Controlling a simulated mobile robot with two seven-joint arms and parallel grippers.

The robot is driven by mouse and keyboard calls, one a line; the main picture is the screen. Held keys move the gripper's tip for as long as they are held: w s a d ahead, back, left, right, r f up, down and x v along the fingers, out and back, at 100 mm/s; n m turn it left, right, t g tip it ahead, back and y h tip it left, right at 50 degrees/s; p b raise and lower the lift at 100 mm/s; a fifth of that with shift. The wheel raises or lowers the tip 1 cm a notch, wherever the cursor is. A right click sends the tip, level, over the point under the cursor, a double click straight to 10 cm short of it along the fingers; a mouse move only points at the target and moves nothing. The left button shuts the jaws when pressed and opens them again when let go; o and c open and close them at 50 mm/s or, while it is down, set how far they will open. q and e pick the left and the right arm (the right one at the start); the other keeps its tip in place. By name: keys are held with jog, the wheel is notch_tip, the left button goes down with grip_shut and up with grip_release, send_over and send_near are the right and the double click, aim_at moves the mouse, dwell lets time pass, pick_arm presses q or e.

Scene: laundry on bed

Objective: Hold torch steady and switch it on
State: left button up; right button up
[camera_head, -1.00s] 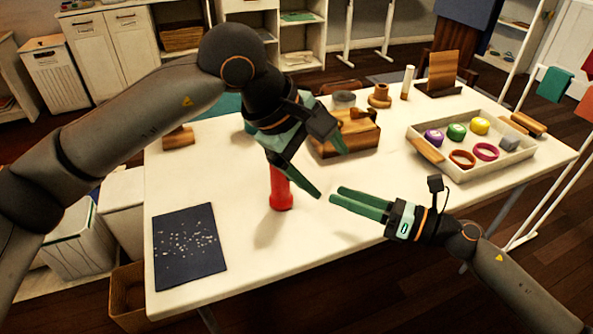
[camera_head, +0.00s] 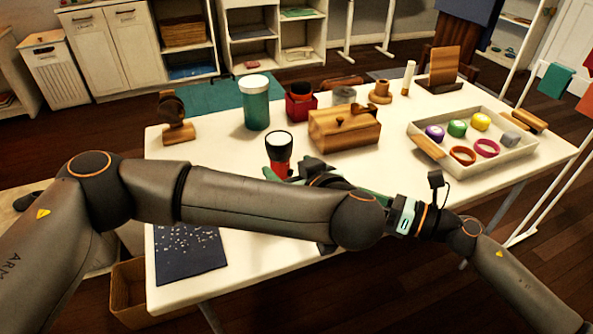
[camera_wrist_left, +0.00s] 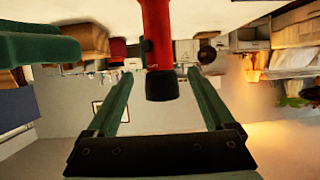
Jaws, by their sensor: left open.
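The torch (camera_head: 279,157) stands upright on the white table, its dark head and pale lens facing up and its red body mostly hidden by my left arm. In the left wrist view the torch (camera_wrist_left: 159,45) appears upside down, between the fingers of my left gripper (camera_wrist_left: 162,75). Those green fingers are spread, with visible room on both sides of the torch. In the head view my left gripper is largely hidden behind its own arm. My right gripper (camera_head: 378,203) is just right of it, its fingers partly covered; a green finger also shows at upper left in the left wrist view.
Behind the torch stand a teal jar (camera_head: 256,108), a red container (camera_head: 300,105) and a wooden box (camera_head: 344,130). A white tray (camera_head: 512,168) with coloured items lies at right. A dark speckled mat (camera_head: 188,262) lies at front left. My left arm crosses the table front.

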pick_arm(q)
jog(key=x, duration=0.9)
jog(key=shift+w+a+f, duration=0.15)
jog(key=shift+w, duration=0.1)
grip_shut()
dwell(0.4)
dwell(0.5)
pick_arm(e)
grip_shut()
dwell(0.9)
dwell(0.7)
